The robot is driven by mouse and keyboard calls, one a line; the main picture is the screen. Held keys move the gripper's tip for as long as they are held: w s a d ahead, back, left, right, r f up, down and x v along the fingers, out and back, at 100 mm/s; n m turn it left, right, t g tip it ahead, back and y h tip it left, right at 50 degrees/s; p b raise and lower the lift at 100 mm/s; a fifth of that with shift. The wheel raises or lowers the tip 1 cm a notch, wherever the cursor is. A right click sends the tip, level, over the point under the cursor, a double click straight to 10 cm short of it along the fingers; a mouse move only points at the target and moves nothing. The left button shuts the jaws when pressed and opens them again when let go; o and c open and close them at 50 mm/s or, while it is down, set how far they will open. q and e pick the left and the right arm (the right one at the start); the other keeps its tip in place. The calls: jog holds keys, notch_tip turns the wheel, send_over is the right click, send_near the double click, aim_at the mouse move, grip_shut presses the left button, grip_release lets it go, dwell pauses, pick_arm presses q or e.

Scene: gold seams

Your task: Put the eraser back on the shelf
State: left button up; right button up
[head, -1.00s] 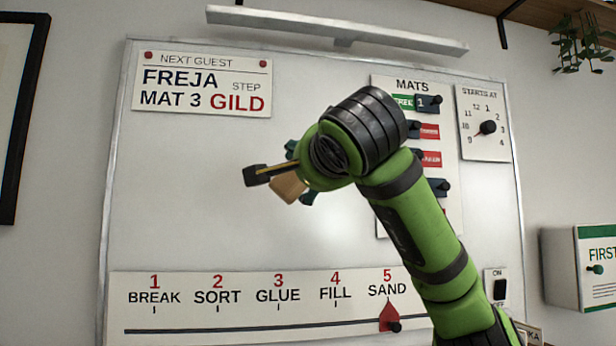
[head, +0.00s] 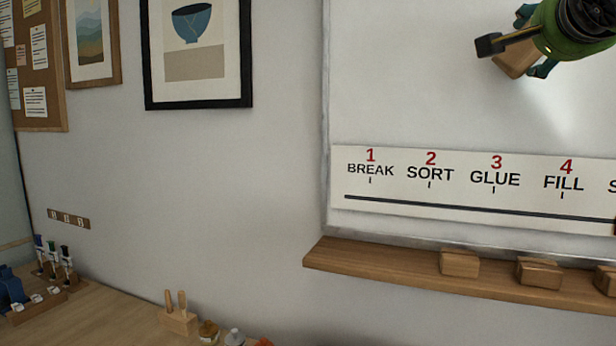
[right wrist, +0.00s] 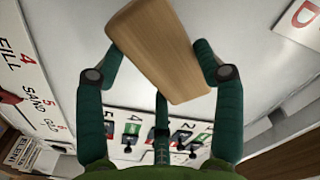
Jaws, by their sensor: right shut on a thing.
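The eraser, a light wooden block (head: 514,62), is held in my right gripper (head: 533,43) at the upper right of the head view, in front of the whiteboard. In the right wrist view the eraser (right wrist: 157,48) sits between the green fingers, tilted. The shelf (head: 375,261) is a wooden ledge under the whiteboard, at the lower right of the head view. The eraser is well above it and apart from it. My left gripper is not in view.
Wooden blocks (head: 459,262) (head: 539,271) stand on the shelf, with another cut off at the right edge. The shelf's left end is bare. A step strip (head: 460,190) is on the whiteboard above. A table (head: 110,318) with small tools is at lower left.

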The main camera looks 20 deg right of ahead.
jog(key=shift+p+x, duration=0.3)
jog(key=shift+x, duration=1.45)
jog(key=shift+s+a, duration=0.3)
jog(key=shift+s, duration=0.1)
jog(key=b+v, duration=0.2)
jog(key=v, duration=0.5)
jog(key=p+x, duration=0.2)
jog(key=x, duration=0.6)
jog(key=shift+w+d+r, duration=0.15)
jog(key=shift+d, duration=0.05)
jog(key=w+a, duration=0.3)
jog(key=a, duration=0.1)
jog(key=w+a+p, duration=0.1)
jog(key=w+a, duration=0.2)
jog(key=a, duration=0.1)
jog(key=w+a+p, duration=0.1)
jog(key=w+a, duration=0.2)
jog(key=a, duration=0.1)
jog(key=shift+c, duration=0.4)
jog(key=shift+a, duration=0.1)
